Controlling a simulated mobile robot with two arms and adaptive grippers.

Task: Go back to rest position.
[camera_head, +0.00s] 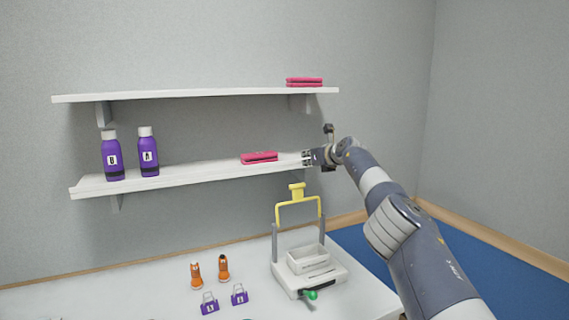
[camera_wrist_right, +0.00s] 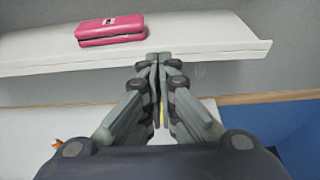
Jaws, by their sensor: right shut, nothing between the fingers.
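My right gripper (camera_head: 308,158) is shut and empty at the right end of the lower shelf (camera_head: 210,173). In the right wrist view its fingertips (camera_wrist_right: 158,62) are pressed together at the front edge of that shelf; I cannot tell whether they touch it. A pink case (camera_head: 259,157) lies on the lower shelf just left of the gripper, apart from it. It also shows in the right wrist view (camera_wrist_right: 111,30). My left gripper is not in view.
Two purple bottles (camera_head: 113,160) (camera_head: 148,152) stand on the lower shelf's left. Another pink case (camera_head: 304,82) lies on the upper shelf (camera_head: 200,94).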

